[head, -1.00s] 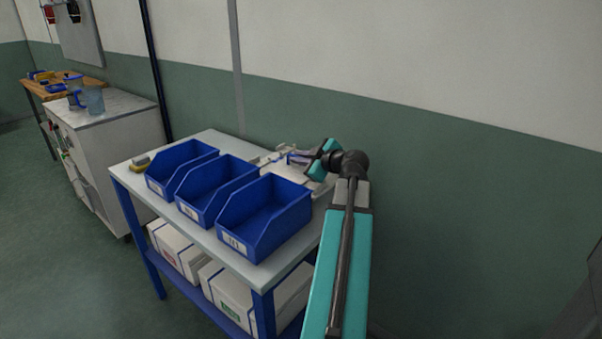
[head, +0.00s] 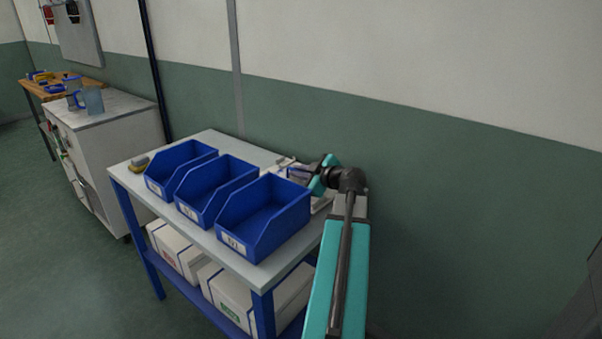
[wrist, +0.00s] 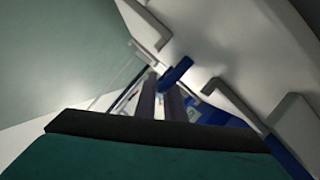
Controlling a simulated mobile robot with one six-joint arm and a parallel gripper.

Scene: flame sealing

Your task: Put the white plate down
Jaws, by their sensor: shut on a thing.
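My gripper (head: 304,173) is at the far right end of the blue-legged table, low behind the right blue bin. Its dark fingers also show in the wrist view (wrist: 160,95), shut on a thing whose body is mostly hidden. White flat pieces (head: 286,161) show beside the fingers in the head view; I take them for part of the white plate, but its outline is hidden by the bin and gripper. In the wrist view a broad pale surface (wrist: 225,45) with grey corner pieces lies close to the fingers. I cannot tell whether the plate touches what is under it.
Three blue bins, right (head: 262,218), middle (head: 215,192) and left (head: 180,165), stand along the front of the table (head: 125,170). The wall (head: 470,165) is close behind. White boxes (head: 178,255) fill the lower shelf.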

